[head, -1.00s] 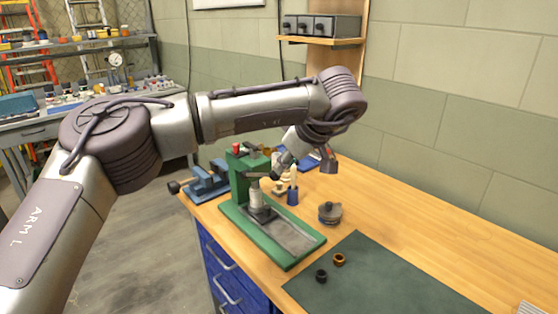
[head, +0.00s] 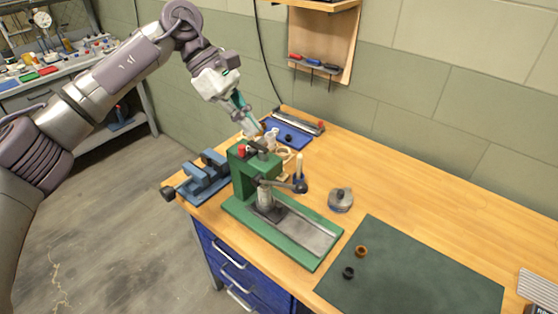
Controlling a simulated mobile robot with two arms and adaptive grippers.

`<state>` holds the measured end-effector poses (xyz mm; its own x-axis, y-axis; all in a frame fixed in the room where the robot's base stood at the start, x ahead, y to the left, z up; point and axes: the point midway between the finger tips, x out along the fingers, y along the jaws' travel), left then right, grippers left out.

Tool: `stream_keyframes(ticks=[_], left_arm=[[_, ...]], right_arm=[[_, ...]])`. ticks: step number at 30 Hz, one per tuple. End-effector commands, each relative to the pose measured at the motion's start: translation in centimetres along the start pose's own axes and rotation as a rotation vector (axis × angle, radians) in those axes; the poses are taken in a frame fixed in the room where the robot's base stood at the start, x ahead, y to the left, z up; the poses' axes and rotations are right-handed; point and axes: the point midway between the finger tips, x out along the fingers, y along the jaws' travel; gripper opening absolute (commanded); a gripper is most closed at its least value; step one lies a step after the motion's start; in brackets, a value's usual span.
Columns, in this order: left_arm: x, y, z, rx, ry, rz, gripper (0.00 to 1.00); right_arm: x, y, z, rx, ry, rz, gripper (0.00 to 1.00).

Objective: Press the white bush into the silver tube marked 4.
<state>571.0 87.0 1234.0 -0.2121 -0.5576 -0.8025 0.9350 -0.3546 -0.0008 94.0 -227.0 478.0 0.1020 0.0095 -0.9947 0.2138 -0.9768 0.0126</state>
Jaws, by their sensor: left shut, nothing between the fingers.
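The green arbor press (head: 243,178) stands on the bench with its long base toward me. A silver tube-like cylinder (head: 265,195) stands upright on the press base, under the ram. I cannot read a number on it or tell whether a white bush is in it. The press lever (head: 278,184) points to the right. Several cream pieces (head: 283,155) stand behind the press, partly hidden, and I cannot tell which is the bush. My left gripper (head: 256,128) is shut and empty, above and behind the press head. My right gripper is not in view.
A blue vise (head: 204,178) is left of the press. A grey round part (head: 340,202) is to its right. A brown ring (head: 361,251) and a black ring (head: 348,273) lie on the dark green mat (head: 420,270). A blue tray (head: 288,133) is behind.

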Motion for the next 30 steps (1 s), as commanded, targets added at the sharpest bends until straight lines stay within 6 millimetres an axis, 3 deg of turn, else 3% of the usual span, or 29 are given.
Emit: stream_keyframes(ticks=[8, 18, 24, 30], left_arm=[[5.2, -0.1, 0.2, -0.001, 0.004, -0.006, 0.0], [11.3, -0.1, 0.6, 0.0, 0.004, -0.003, 0.0], [12.8, 0.0, 0.7, 0.0, 0.005, -0.001, 0.0], [13.1, 0.0, 0.6, 0.0, 0.005, 0.0, 0.0]], right_arm=[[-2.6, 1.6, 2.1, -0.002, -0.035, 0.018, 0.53], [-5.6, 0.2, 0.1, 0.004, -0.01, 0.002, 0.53], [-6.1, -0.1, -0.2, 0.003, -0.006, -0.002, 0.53], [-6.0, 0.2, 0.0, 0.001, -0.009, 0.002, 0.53]])
